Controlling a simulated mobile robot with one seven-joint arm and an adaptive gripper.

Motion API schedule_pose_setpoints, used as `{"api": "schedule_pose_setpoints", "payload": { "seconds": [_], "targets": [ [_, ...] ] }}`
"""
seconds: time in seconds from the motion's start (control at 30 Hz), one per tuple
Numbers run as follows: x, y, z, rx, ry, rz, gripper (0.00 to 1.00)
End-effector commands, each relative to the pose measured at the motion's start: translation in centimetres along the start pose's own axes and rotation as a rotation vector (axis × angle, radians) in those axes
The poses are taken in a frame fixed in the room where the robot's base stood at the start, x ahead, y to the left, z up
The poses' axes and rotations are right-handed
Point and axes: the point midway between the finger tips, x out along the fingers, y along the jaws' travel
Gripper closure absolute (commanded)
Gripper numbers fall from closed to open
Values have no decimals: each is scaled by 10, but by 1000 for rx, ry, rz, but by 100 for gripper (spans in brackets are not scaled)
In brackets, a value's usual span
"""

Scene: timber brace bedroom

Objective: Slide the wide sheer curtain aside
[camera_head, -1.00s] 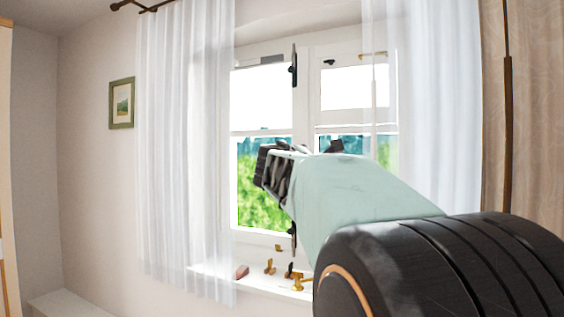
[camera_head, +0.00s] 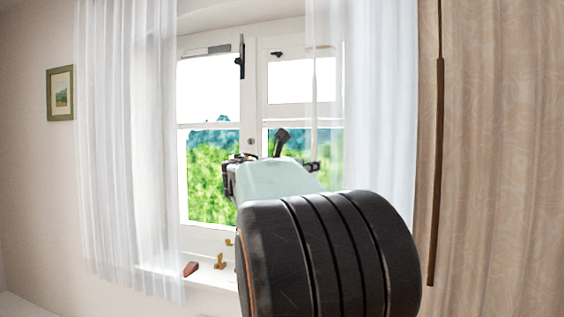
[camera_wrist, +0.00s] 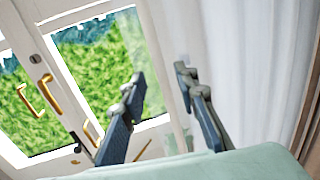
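Two white sheer curtains hang at the window. The left sheer curtain (camera_head: 125,150) covers the window's left side. The right sheer curtain (camera_head: 380,110) hangs at the right, with a thinner see-through edge over the right pane. The frames do not clearly show which is the wide one. My gripper (camera_head: 270,158) is in front of the window's middle, left of the right curtain's dense folds. In the wrist view my gripper (camera_wrist: 161,76) is open, its two dark fingers apart. The right sheer curtain (camera_wrist: 255,65) fills the right there, its thin edge behind the fingers; contact cannot be told.
A patterned beige drape (camera_head: 500,150) hangs at the far right, with a dark rod (camera_head: 437,170) by its edge. The sill (camera_head: 210,281) bears a reddish wedge (camera_head: 190,268) and brass pieces (camera_head: 219,262). A framed picture (camera_head: 60,93) is on the left wall.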

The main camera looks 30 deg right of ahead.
Motion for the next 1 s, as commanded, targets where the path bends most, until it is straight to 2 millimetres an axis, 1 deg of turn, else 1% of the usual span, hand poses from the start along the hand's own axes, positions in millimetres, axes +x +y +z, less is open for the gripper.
{"api": "schedule_pose_setpoints", "payload": {
  "seconds": [0.03, 0.1, 0.2, 0.3, 0.43, 0.67, 0.7, 0.73, 0.93, 1.0],
  "targets": [
    [11, -1, 2, -2, 0, -5, 72],
    [23, -1, 2, -1, 0, -4, 72],
    [36, 0, 2, 1, 0, -3, 72],
    [46, 0, 1, 2, 1, -2, 72],
    [51, 0, 0, 3, 0, -1, 72],
    [52, 0, 0, 3, 0, 0, 72],
    [52, 0, 0, 3, 0, 0, 73],
    [52, 0, 0, 3, 0, 0, 76],
    [51, 0, 0, 3, 0, 0, 99],
    [51, 0, 0, 3, 0, 0, 100]
  ]
}}
